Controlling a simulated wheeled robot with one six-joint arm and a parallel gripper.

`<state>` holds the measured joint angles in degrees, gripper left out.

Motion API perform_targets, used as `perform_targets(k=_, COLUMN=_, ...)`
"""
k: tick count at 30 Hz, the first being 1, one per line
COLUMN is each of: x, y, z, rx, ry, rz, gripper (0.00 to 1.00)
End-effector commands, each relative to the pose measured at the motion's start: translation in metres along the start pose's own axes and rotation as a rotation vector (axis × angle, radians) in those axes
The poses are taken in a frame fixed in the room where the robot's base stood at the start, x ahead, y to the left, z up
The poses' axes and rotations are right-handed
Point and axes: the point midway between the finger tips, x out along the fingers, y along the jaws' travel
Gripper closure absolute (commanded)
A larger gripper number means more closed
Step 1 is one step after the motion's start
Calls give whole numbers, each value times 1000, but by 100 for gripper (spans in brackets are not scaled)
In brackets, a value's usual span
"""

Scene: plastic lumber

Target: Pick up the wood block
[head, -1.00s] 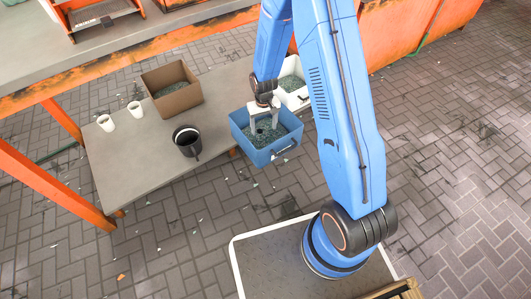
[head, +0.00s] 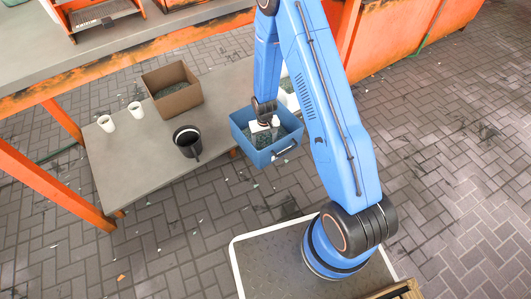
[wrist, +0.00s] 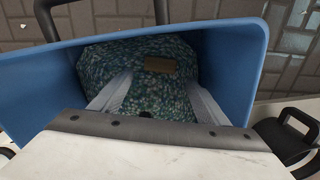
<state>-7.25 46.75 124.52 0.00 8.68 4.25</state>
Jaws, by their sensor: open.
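The wood block is a small brown flat piece (wrist: 173,64) lying on the green-blue granules inside the blue bin, near its far wall in the wrist view. I cannot make it out in the head view. The blue bin (head: 262,158) stands at the right end of the low grey table; its wall also shows in the wrist view (wrist: 232,62). My gripper (head: 265,133) is over the bin, its fingers reaching inside. In the wrist view my gripper (wrist: 160,82) is open and empty, its two pale fingers spread below the block, not around it.
Two white cups (head: 106,123) stand at the table's left. A white bin (head: 288,88) is partly hidden behind my arm. The table's front left is clear.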

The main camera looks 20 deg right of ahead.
Motion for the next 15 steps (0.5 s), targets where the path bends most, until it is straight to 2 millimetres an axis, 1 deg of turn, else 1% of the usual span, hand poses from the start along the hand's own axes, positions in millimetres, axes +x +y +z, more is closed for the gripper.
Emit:
perform_targets(k=5, x=17, y=1, z=1, rx=0, ry=-3, rz=0, gripper=31)
perform_targets(k=10, x=38, y=1, z=2, rx=0, ry=-4, rz=0, gripper=31)
perform_targets(k=15, x=49, y=1, z=1, rx=0, ry=-1, rz=0, gripper=31)
